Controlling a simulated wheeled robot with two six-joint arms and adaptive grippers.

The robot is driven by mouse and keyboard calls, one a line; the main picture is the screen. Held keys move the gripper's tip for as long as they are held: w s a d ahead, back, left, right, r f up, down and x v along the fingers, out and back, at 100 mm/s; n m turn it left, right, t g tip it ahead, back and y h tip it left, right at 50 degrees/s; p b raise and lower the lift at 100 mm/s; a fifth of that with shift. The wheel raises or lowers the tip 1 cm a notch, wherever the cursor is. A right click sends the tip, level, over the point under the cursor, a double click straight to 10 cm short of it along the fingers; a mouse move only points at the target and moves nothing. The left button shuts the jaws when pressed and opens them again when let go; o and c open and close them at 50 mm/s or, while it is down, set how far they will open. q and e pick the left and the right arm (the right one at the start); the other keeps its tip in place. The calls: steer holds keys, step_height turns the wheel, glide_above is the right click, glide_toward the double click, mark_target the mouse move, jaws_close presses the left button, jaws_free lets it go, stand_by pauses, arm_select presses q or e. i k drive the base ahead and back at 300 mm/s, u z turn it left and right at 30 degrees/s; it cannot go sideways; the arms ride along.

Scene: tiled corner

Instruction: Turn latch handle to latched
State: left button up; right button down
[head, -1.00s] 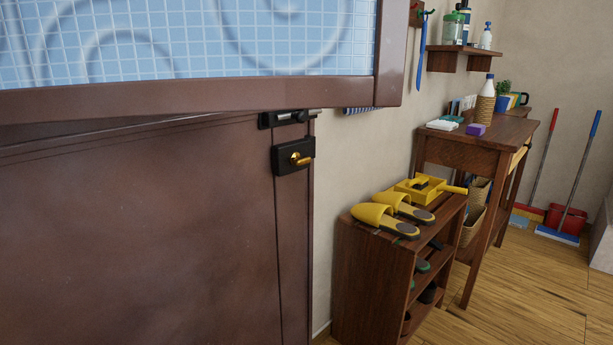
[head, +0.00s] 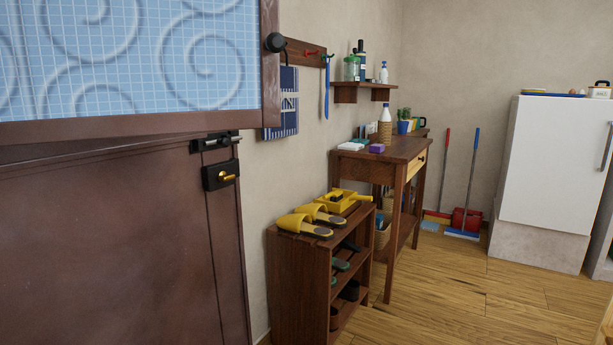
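The lever points to the right, close to level. A black bolt-like fitting (head: 214,142) with a metal bar sits just above it at the panel's top edge. Whether the latch is latched cannot be told from here. Neither of my grippers is in view.
A blue tiled panel in a brown frame (head: 271,70) stands above the door panel. To the right are a shoe rack (head: 300,262) with yellow slippers, a wooden side table (head: 385,155) and a white cabinet (head: 553,150). The wooden floor (head: 470,310) is clear at lower right.

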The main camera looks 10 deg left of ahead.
mark_target(223, 176)
steer(key=z, duration=0.95)
steer(key=i, duration=2.15)
steer(key=u, duration=1.35)
